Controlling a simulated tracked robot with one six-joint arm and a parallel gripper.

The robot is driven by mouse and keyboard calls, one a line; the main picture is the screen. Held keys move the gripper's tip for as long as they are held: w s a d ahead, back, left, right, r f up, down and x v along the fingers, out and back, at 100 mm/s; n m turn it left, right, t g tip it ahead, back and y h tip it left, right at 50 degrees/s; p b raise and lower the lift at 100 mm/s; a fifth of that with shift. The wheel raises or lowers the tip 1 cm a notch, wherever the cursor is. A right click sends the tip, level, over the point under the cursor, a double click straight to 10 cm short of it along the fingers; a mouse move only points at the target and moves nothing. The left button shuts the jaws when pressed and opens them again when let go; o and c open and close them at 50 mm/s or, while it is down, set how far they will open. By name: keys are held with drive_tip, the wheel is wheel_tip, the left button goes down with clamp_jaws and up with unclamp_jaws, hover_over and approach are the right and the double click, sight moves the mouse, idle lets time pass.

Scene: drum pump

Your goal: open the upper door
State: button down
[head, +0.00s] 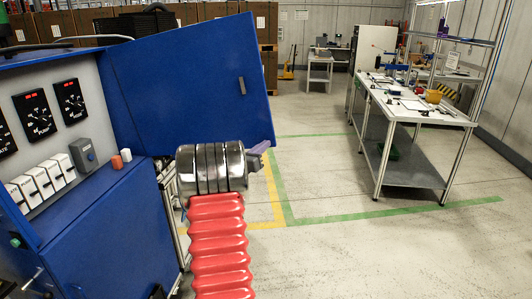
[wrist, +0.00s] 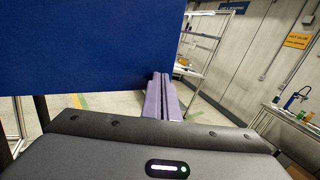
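The upper door (head: 185,85) is a blue panel, swung wide open from the blue cabinet (head: 110,235) at left. A small dark slot-like fitting (head: 242,86) shows near its free edge. In the wrist view the door (wrist: 80,50) fills the upper left. My gripper (head: 260,149) has purple fingers at the door's lower free corner, partly hidden behind my wrist in the head view. In the wrist view the fingers (wrist: 163,97) lie side by side, shut, with nothing seen between them. They are close to the door's lower edge; I cannot tell whether they touch it.
Gauges (head: 40,113) and white switches (head: 42,180) show inside the open upper compartment. A workbench (head: 415,108) with tools stands at right. The floor (head: 400,250) between is clear, with green and yellow lines. Brown crates stand at the back.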

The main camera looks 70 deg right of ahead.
drive_tip(key=shift+w+d, duration=0.1)
drive_tip(key=shift+d, duration=0.25)
drive_tip(key=shift+a, duration=0.15)
drive_tip(key=s+a, duration=0.1)
drive_tip(key=a, duration=1.2)
drive_tip(key=shift+s+a, duration=0.25)
drive_tip(key=shift+a, duration=0.1)
drive_tip(key=shift+f, duration=0.1)
idle(0.4)
